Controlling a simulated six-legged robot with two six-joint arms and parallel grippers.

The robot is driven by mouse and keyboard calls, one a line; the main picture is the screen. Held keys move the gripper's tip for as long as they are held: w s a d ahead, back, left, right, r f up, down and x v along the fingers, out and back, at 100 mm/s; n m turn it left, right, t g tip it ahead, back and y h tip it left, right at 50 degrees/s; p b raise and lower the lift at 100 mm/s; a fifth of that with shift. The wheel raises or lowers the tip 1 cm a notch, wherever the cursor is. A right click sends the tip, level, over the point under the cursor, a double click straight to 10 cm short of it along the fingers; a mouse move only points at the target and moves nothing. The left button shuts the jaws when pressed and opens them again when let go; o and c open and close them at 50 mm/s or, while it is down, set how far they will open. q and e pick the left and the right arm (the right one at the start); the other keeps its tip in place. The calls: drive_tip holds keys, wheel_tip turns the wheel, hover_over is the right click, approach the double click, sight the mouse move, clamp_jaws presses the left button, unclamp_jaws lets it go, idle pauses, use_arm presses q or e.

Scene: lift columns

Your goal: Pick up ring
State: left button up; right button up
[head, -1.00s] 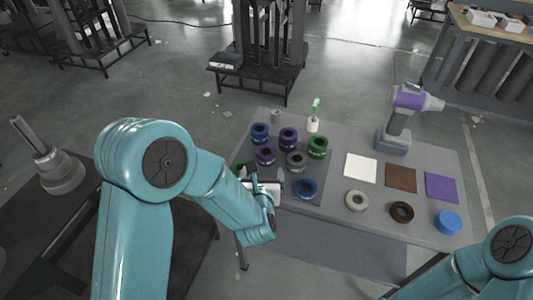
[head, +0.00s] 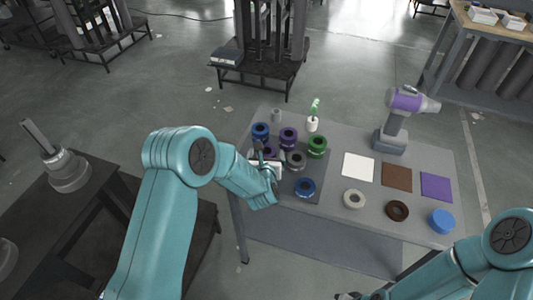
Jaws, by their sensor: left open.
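Several ring-shaped spools stand on a dark mat on the grey table. They include a blue ring (head: 260,131), a purple ring (head: 288,137), a green ring (head: 317,146), a grey ring (head: 295,160) and a nearer blue ring (head: 305,188). My left gripper (head: 262,157) is open over the mat's left part. It partly covers a second purple ring (head: 269,151). I cannot tell whether its fingers are around or above a ring. A pale ring (head: 354,199) and a brown ring (head: 397,210) lie to the right. My right gripper shows at most as a dark tip at the bottom edge.
White, brown and purple squares (head: 436,187) lie on the table's right half. A blue disc (head: 441,221) is near its front right. A purple-and-grey drill (head: 397,118) stands behind, and a small plant pot (head: 312,124) stands at the back.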

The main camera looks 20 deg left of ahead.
use_arm(q)
drive_tip(key=c, duration=1.3)
drive_tip(key=shift+r, duration=0.1)
